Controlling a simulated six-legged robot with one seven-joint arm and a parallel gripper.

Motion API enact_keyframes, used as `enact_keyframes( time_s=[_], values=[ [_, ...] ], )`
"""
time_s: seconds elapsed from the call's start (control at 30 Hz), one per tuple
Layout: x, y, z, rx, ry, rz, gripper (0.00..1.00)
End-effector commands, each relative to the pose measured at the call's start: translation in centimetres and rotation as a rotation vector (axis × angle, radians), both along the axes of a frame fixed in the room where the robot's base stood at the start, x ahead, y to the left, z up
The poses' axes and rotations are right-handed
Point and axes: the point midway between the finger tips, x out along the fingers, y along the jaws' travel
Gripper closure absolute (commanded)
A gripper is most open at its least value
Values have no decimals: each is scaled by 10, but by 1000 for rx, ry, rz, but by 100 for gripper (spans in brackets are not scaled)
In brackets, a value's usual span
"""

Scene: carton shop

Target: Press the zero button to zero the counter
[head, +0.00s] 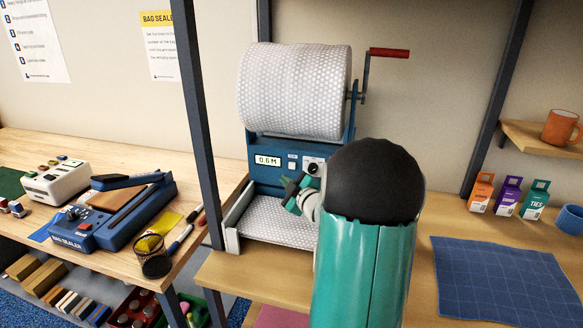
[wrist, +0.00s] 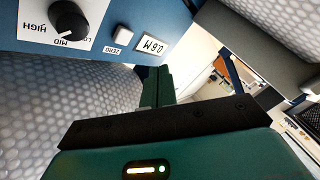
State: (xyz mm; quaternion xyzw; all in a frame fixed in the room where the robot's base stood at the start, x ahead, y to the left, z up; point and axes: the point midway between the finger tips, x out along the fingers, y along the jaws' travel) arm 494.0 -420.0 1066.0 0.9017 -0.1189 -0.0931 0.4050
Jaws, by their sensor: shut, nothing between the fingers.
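The bubble-wrap dispenser's blue panel (head: 261,179) carries a counter display (head: 267,160) reading 0.6 M, also seen in the wrist view (wrist: 153,46). The small white zero button (head: 292,162) sits beside it; in the wrist view the button (wrist: 122,36), labelled ZERO, is upside down between the display and the black dial (wrist: 68,19). My gripper (head: 291,190) is shut and empty, in front of the panel just below the button. In the wrist view its green fingertips (wrist: 158,73) appear under the display, apart from the button. The exact gap to the panel cannot be told.
The bubble-wrap roll (head: 293,90) with a red-handled crank (head: 389,53) is above the panel, and a wrap sheet (head: 275,222) lies below. A dark rack post (head: 197,120) stands at left. A blue cutting mat (head: 505,280) lies on the bench at right.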

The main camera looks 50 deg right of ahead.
Motion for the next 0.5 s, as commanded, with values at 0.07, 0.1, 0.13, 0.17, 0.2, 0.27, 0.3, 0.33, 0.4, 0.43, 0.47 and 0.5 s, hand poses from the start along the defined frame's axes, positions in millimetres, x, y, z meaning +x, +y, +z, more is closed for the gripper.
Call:
enact_keyframes(
  time_s=[0.07, 0.1, 0.13, 0.17, 0.2, 0.27, 0.3, 0.33, 0.4, 0.43, 0.47, 0.5],
  values=[
    [5, -11, 0, 1, -1, -2, 100],
    [7, -16, 0, 1, 0, -1, 100],
    [9, -19, 0, 1, 0, -1, 100],
    [11, -22, 0, 1, 0, -1, 100],
    [14, -26, 0, 1, 0, 0, 100],
    [16, -32, 0, 0, -1, -1, 100],
    [18, -35, 0, 0, -1, -1, 100],
    [19, -37, 0, 1, 0, 0, 100],
    [21, -40, 0, 0, 0, 0, 100],
    [22, -41, 0, 0, 0, 0, 100],
    [22, -42, 0, 0, 0, 0, 100],
    [22, -43, 0, 0, 0, 0, 100]
  ],
)
